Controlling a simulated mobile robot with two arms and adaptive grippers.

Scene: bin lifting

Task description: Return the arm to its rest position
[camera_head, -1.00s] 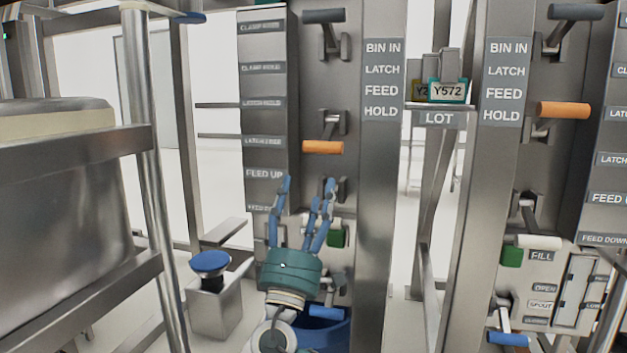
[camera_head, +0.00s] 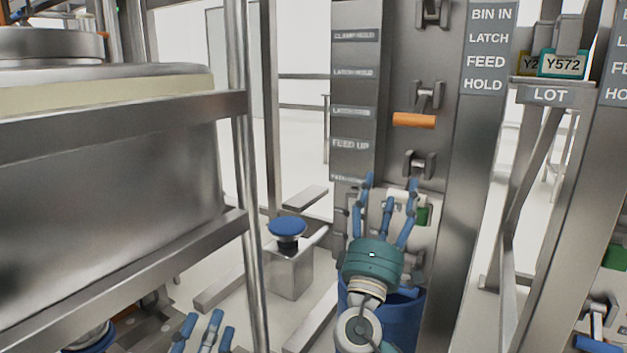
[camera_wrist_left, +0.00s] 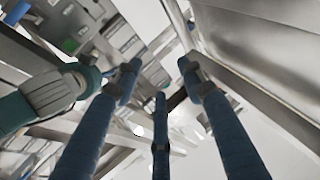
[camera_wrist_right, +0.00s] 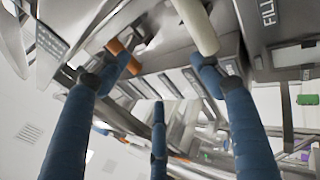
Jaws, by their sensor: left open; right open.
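My right gripper (camera_head: 388,198) has its three blue fingers spread and pointing up, in front of the steel control column. No object shows between the fingers. They overlap the lower panel near a green button (camera_head: 422,215); contact cannot be told. In the right wrist view the fingers (camera_wrist_right: 155,78) are apart and empty, with a cream handle (camera_wrist_right: 196,25) beyond the tips. My left gripper (camera_head: 207,335) shows only its blue fingertips at the bottom edge of the head view. In the left wrist view its fingers (camera_wrist_left: 158,78) are spread and empty.
A steel rack (camera_head: 240,150) holding a large bin (camera_head: 120,170) fills the left. A blue mushroom button (camera_head: 286,227) stands on a pedestal. An orange handle (camera_head: 414,120) sticks out of the column above my right gripper. A blue tub (camera_head: 405,310) is behind my right wrist.

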